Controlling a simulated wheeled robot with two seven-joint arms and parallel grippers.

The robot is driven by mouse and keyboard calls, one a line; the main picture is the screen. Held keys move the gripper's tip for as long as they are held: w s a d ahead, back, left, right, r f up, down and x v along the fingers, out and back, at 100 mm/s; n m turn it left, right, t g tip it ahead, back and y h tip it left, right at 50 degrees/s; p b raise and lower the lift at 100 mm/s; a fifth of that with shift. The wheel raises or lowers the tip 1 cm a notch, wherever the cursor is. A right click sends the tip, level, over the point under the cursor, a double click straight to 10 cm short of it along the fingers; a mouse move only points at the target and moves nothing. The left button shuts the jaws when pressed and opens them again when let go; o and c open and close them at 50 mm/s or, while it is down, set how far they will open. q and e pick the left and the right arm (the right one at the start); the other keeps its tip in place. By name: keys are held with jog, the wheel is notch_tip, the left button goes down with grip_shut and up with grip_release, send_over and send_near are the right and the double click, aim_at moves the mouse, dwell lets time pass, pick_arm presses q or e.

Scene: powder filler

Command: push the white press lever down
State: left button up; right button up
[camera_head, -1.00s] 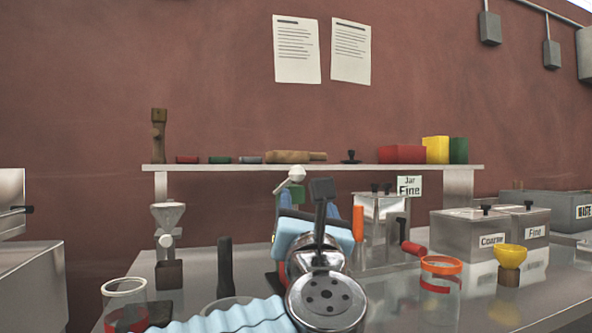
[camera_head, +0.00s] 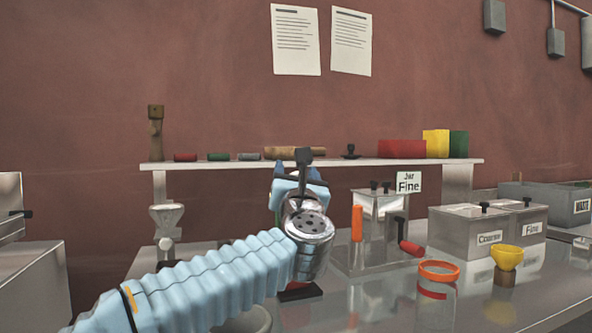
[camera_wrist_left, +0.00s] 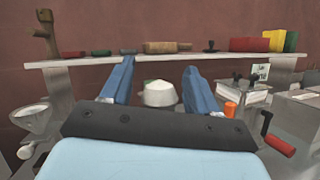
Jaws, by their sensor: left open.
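The white press lever's knob (camera_wrist_left: 160,93) shows in the left wrist view, between and beyond the two blue fingers of my left gripper (camera_wrist_left: 159,68). The fingers are open and apart, with nothing clamped. I cannot tell whether they touch the lever. In the head view my left gripper (camera_head: 297,170) is in front of the press and hides most of the lever. A dark red and black base (camera_head: 298,292) shows below my wrist. My right gripper is not in view.
Right of my gripper stands a metal box with an orange handle (camera_head: 357,223) and a red crank handle (camera_head: 411,248). An orange-rimmed jar (camera_head: 439,271) and yellow funnel (camera_head: 507,257) stand farther right. A grey grinder (camera_head: 166,220) is at left. A shelf (camera_head: 225,163) runs behind.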

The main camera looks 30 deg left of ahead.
pick_arm(q)
grip_shut()
dwell(0.3)
